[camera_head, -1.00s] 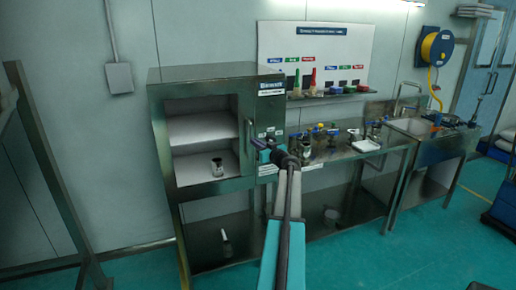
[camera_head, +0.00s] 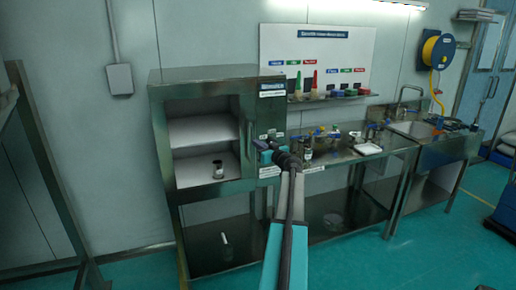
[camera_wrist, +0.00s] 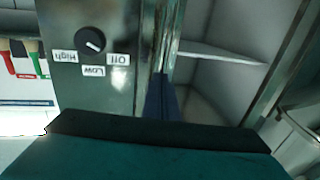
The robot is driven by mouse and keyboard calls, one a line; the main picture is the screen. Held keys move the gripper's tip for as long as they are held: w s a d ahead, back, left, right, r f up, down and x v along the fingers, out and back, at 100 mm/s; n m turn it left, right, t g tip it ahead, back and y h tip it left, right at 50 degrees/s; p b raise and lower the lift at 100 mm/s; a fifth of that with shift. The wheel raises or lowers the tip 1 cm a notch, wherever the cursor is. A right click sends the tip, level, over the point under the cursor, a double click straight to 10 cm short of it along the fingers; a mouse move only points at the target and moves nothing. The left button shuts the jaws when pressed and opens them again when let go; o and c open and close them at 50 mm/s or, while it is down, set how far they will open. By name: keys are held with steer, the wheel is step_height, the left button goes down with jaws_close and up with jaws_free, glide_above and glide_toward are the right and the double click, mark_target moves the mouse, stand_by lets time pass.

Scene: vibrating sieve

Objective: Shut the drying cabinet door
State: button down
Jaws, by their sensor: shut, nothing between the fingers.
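The drying cabinet (camera_head: 200,75) is a dark metal box at centre left, with pale shelves inside. Its door (camera_head: 168,150) seems to be the framed clear front with an upright handle (camera_head: 249,135) at its right edge. The door looks near the cabinet front, but I cannot tell whether a gap is left. My gripper (camera_head: 264,150) is shut and empty, in front of the cabinet's right side by the handle. In the wrist view, upside down, a dark blue finger (camera_wrist: 160,100) is beside the metal edge between the control panel (camera_wrist: 95,75) and the shelf space. Contact is unclear.
A small metal cup (camera_head: 218,170) stands inside the cabinet. A steel bench (camera_head: 340,158) with several items is to the right, then a sink (camera_head: 412,126). A dark metal frame (camera_head: 50,165) rises at the left. Teal floor (camera_head: 430,240) is clear at the front right.

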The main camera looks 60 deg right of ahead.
steer(key=b+v, duration=0.5)
steer(key=v, duration=0.8)
steer(key=shift+s+f, duration=0.15)
steer(key=shift+f, duration=0.05)
steer(key=shift+a, duration=0.1)
